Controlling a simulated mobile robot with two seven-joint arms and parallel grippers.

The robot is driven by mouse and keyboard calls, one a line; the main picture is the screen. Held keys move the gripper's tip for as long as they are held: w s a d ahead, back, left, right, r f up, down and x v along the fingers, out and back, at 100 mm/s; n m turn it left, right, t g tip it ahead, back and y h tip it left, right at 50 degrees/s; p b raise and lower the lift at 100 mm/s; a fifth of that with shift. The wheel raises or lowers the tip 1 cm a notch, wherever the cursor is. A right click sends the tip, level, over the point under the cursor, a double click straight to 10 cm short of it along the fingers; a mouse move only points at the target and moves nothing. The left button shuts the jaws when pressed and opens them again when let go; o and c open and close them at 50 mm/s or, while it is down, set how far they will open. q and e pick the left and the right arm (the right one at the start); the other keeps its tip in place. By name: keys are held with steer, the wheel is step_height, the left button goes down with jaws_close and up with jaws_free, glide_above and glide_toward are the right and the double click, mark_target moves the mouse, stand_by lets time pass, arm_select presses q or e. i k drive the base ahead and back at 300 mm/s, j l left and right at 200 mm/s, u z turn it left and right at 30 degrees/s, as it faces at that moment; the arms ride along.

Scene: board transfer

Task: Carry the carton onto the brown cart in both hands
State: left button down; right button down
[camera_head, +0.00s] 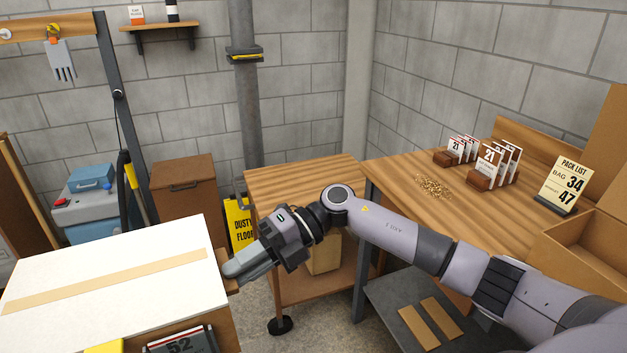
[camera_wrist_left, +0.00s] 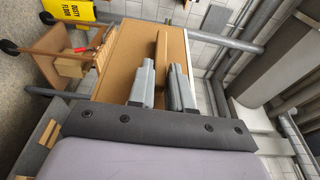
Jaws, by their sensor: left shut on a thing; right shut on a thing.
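The carton (camera_head: 110,292) has a white top with a tan tape strip and brown sides. It fills the lower left of the head view, about level. My right gripper (camera_head: 232,271) is shut on a brown tab at its right side. My left gripper (camera_wrist_left: 163,88) is outside the head view. In the left wrist view its grey fingers are shut on a thin brown tab on the carton's brown side (camera_wrist_left: 128,50). The brown cart (camera_head: 300,174) stands right of the carton, with a bare wooden top and a lower shelf. My right arm hides part of it.
A wooden bench (camera_head: 400,163) with number cards, a pack list sign (camera_head: 563,185) and an open box (camera_head: 580,250) adjoins the cart's right. A yellow floor sign (camera_head: 238,222) and brown cabinet (camera_head: 185,195) stand behind the carton. A 52 card (camera_head: 182,343) shows at the carton's near side.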

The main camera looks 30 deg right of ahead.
mark_target(292, 189)
steer(key=i, duration=0.65)
steer(key=i+u, duration=0.15)
steer(key=i, duration=0.5)
steer(key=i+l+u, duration=0.2)
steer(key=i, duration=0.45)
steer(key=i+j+z, duration=0.25)
steer(key=i, duration=0.35)
steer(key=i+l+z, duration=0.1)
steer(key=i+z, duration=0.35)
steer(key=i+j+z, duration=0.1)
steer(key=i+z, duration=0.3)
steer(key=i, duration=0.2)
steer(key=i+z, duration=0.2)
steer(key=z, duration=1.15)
